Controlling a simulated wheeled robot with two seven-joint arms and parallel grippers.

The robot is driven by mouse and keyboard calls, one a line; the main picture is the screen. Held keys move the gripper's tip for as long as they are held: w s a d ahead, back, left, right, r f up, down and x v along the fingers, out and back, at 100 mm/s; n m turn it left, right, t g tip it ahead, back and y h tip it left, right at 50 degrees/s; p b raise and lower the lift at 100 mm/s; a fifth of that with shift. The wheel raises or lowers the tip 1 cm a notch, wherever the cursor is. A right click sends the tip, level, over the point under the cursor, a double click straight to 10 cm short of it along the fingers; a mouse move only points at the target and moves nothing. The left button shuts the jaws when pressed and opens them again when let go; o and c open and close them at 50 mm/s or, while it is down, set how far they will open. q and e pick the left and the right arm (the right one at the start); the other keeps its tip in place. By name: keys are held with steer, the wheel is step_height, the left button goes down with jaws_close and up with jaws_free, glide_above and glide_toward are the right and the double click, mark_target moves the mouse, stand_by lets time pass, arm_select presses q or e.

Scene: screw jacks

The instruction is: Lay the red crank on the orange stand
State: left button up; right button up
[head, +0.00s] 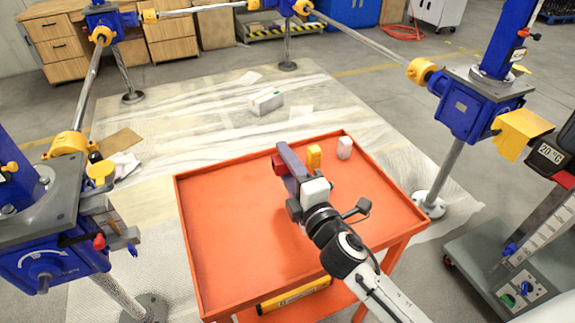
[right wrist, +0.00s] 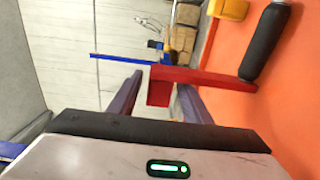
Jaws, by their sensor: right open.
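The red crank (right wrist: 205,79) shows in the right wrist view, with a red block at one end, a flat red arm and a black handle (right wrist: 265,45). In the head view only a small red part of it (head: 278,166) shows beside my right gripper (head: 288,158), which hides the rest. My right gripper is open, with its purple fingers on either side of the red block; I cannot tell whether they touch it. The handle is seen against the orange stand (head: 220,250), and the gripper is low over the stand's top. My left gripper is not in view.
A yellow block (head: 314,157) and a white block (head: 344,148) stand on the stand near its back edge. Blue screw jacks stand around it, one close at left (head: 55,235), one at right (head: 475,105). The stand's left half is clear.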

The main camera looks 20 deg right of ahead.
steer(key=shift+r, duration=0.25)
arm_select(q)
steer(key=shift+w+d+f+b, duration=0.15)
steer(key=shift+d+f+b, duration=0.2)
steer(key=shift+b, duration=0.55)
arm_select(e)
steer(key=s, duration=1.2)
steer(key=shift+d, duration=0.25)
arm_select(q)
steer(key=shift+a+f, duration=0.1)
arm_select(e)
steer(key=shift+f, duration=0.1)
